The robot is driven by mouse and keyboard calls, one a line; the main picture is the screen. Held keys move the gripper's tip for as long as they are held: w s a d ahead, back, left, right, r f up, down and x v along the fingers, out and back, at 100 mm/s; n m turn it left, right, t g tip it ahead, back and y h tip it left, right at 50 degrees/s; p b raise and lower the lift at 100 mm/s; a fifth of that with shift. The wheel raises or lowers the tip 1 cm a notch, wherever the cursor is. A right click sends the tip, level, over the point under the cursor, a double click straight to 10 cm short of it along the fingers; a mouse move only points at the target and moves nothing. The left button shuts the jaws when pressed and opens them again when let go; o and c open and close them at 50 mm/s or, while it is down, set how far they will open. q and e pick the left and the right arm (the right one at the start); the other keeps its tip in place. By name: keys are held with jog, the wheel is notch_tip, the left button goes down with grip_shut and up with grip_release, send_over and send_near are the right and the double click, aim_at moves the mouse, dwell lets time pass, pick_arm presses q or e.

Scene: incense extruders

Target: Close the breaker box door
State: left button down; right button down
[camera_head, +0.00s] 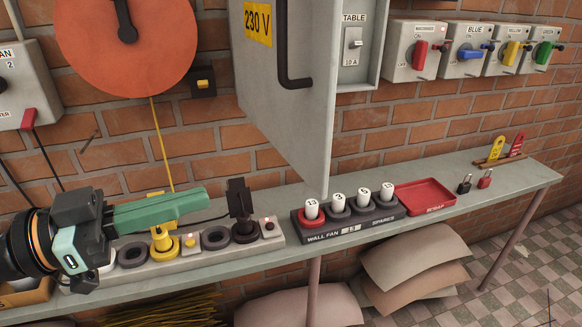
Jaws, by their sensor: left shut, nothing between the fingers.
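The breaker box door (270,85) is a grey panel with a yellow 230 V label (257,22) and a black bar handle (283,50). It stands open, swung out from the wall, and its outer face shows. Its lower free corner hangs over the workbench. Part of the breaker box (377,45) shows to the right of the door, with a switch marked TABLE inside; the door hides the rest. My left gripper (200,198) is shut and empty, low over the bench, below and left of the door, apart from it. My right gripper is out of view.
The bench (420,225) carries a row of fixtures (190,243), a WALL FAN rack with white-topped plugs (350,222), a red tray (425,195) and padlocks (485,179). An orange disc (125,70) and coloured switches (467,49) are on the brick wall.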

pick_arm(q)
jog(key=p, duration=0.6)
send_near(317, 167)
jog(key=x, duration=0.5)
jog(key=shift+d+r, duration=0.2)
jog(key=shift+r, duration=0.05)
jog(key=shift+w+d+f+p, duration=0.15)
jog(key=shift+w+d+p, duration=0.2)
jog(key=shift+d, duration=0.3)
jog(key=shift+d, duration=0.1)
